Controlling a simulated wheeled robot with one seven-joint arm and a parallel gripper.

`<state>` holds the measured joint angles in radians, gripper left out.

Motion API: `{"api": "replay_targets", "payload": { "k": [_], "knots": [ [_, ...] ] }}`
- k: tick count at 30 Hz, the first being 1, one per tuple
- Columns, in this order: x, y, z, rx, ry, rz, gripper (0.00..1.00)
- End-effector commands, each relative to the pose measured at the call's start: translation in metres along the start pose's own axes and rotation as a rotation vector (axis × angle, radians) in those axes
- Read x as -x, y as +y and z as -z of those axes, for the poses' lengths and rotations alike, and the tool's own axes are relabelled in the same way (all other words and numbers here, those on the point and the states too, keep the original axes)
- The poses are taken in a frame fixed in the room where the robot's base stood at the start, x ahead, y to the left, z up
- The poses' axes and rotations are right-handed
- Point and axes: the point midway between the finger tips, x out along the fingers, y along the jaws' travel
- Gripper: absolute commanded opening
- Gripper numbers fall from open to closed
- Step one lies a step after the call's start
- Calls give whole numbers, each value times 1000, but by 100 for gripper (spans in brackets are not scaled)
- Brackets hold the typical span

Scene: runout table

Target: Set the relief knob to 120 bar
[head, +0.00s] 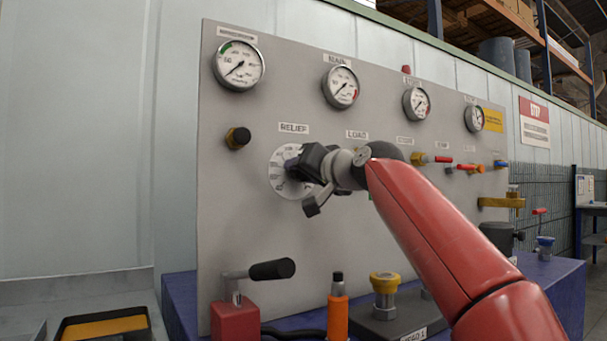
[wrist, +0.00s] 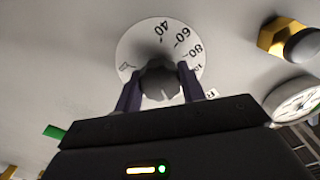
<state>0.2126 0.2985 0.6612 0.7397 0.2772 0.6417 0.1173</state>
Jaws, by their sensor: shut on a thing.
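The relief knob (wrist: 160,82) is a dark round grip in front of a white scale dial (wrist: 140,40). The dial (head: 278,177) also shows in the head view, below the RELIEF label (head: 294,128) on the grey panel. My gripper (wrist: 158,88) has one finger on each side of the knob and is shut on it. In the head view my gripper (head: 300,166) covers the knob and the right part of the dial. The wrist view shows 40, 60 and 80 along the dial's top and right. The knob's pointer mark cannot be made out, so its setting is unclear.
Several gauges line the panel top; the leftmost (head: 238,64) is above the relief dial. A black knob (head: 238,138) sticks out left of it. A black-handled lever (head: 262,271) and an orange tool (head: 337,310) stand below. Valves with red handles (head: 440,159) are to the right.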

Motion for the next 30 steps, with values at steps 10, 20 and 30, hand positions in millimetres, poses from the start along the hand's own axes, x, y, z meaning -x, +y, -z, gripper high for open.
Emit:
{"api": "replay_targets", "payload": {
  "k": [10, 20, 30],
  "knots": [
    [0, 1, -1, 316, -1, 0, 17],
    [0, 1, -1, 534, -2, 0, 17],
    [0, 1, 0, 624, -1, 0, 17]
  ]
}}
